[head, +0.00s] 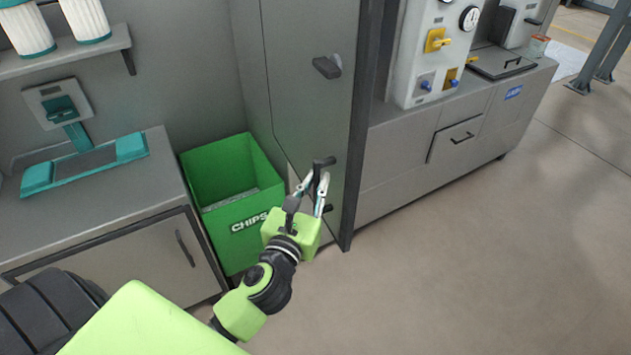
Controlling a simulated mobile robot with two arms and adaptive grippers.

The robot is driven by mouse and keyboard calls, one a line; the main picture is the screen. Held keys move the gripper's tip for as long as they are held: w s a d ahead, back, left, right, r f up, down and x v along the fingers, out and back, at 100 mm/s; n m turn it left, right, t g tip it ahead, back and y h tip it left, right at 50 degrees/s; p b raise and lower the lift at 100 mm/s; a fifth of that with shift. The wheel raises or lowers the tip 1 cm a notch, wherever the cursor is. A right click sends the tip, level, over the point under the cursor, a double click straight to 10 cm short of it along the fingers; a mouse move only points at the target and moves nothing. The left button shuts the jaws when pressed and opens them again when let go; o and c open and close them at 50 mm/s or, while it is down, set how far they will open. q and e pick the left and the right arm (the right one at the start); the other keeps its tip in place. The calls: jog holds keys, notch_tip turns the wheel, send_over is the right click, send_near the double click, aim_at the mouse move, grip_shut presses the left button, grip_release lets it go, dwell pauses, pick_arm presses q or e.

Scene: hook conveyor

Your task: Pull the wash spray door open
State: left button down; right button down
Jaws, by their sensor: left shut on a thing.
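The wash spray door appears to be the tall grey panel (308,95) in the upper middle of the head view. It has a black knob-like handle (327,67) higher up and a black lever handle (323,162) lower down. My left gripper (314,178) reaches up from below and is shut on the lower handle, its fingers around it. The fingers and palm hide part of the door's lower portion. I cannot tell whether the door is ajar. My right gripper is not in view.
A green bin marked CHIPS (243,243) stands left of the door, close to my left wrist. A grey bench (110,225) carries a teal-ended scale (85,165). Right of the door is a control panel (435,50) over cabinets (400,160). The floor (470,270) at right is clear.

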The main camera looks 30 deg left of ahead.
pick_arm(q)
jog(key=shift+s+a+r, duration=0.1)
jog(key=shift+s+a, duration=0.05)
jog(key=shift+a, duration=0.2)
jog(key=c, duration=2.1)
grip_release()
jog(key=shift+c, duration=0.2)
jog(key=shift+a, duration=0.1)
jog(key=shift+s+d, duration=0.2)
jog(key=shift+s, duration=0.05)
jog(key=s+d, duration=0.1)
jog(key=s, duration=1)
jog(key=shift+d, duration=0.35)
